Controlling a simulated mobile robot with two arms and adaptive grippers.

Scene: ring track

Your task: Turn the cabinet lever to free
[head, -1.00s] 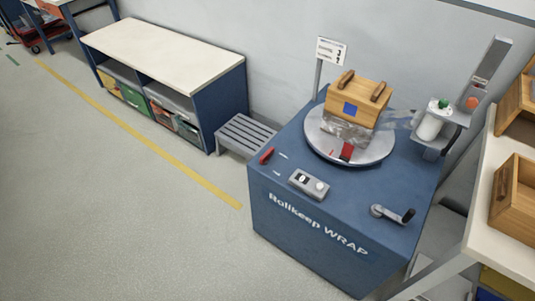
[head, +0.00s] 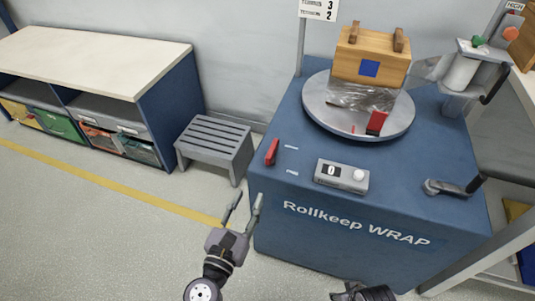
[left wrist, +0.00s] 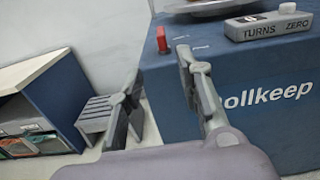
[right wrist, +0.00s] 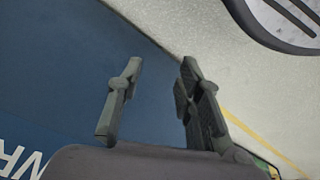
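The blue wrapping cabinet (head: 370,205) stands in front of me, lettered "Rollkeep WRAP". A red lever (head: 272,151) sits at the left edge of its top, beside two white marks; it also shows in the left wrist view (left wrist: 162,40). My left gripper (head: 243,205) is open and empty, in front of the cabinet's left front corner, below and apart from the lever. The left wrist view shows its fingers (left wrist: 155,65) spread. My right gripper (right wrist: 155,75) is open and empty near the cabinet's blue side; only part of it shows at the bottom of the head view.
A round turntable (head: 330,118) carries a wooden box (head: 372,58) with film around its lower part. A counter box (head: 342,176), a crank (head: 455,187) and a film roll (head: 461,72) are on the cabinet. A grey slatted stool (head: 214,143) and a shelf unit (head: 90,60) stand left.

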